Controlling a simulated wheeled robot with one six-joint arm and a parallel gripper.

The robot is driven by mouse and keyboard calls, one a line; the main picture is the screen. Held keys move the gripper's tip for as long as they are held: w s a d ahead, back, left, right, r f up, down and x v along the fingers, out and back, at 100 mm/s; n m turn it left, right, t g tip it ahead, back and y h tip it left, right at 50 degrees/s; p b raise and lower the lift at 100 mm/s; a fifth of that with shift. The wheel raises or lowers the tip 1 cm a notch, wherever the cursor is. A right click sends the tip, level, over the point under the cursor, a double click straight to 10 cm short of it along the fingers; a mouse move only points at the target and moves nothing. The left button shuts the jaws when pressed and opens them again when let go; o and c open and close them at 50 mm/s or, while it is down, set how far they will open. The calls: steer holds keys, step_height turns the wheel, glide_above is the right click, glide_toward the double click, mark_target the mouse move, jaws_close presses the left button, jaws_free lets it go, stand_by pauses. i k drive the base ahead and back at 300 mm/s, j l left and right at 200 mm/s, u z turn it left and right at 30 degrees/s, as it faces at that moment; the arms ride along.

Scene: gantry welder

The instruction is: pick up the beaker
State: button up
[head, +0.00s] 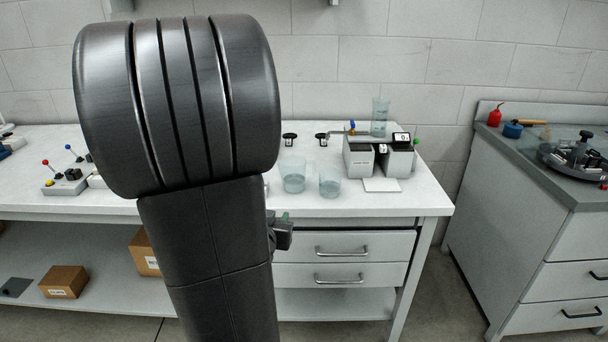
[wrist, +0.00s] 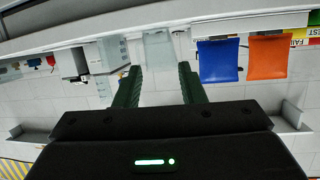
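In the head view, two clear beakers stand on the white bench: one (head: 293,177) just right of my arm, the other (head: 330,183) a little further right. Both seem to hold bluish liquid. My gripper is mostly hidden behind my arm there. In the wrist view, my gripper (wrist: 158,72) has its two green fingers wide apart. A pale translucent shape (wrist: 158,47) shows beyond and between the fingertips; it looks like a beaker, but I cannot tell which one. Nothing is visibly held.
A grey balance-like device (head: 375,157) and a tall graduated cylinder (head: 380,117) are right of the beakers. A small white pad (head: 381,185) lies in front. Blue (wrist: 218,60) and orange (wrist: 268,58) panels show in the wrist view, which appears upside down.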

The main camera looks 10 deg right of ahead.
mark_target(329, 177)
steer(key=l+u, duration=0.35)
steer(key=u, duration=0.15)
steer(key=l+u, duration=0.3)
steer(key=u, duration=0.2)
steer(key=k+l, duration=0.15)
steer(key=l, duration=0.25)
steer(key=k+l+u, duration=0.15)
steer(key=l, duration=0.3)
steer(key=k+l, duration=0.15)
steer(key=l, duration=0.25)
steer(key=k+l+u, duration=0.1)
steer(key=l, duration=0.3)
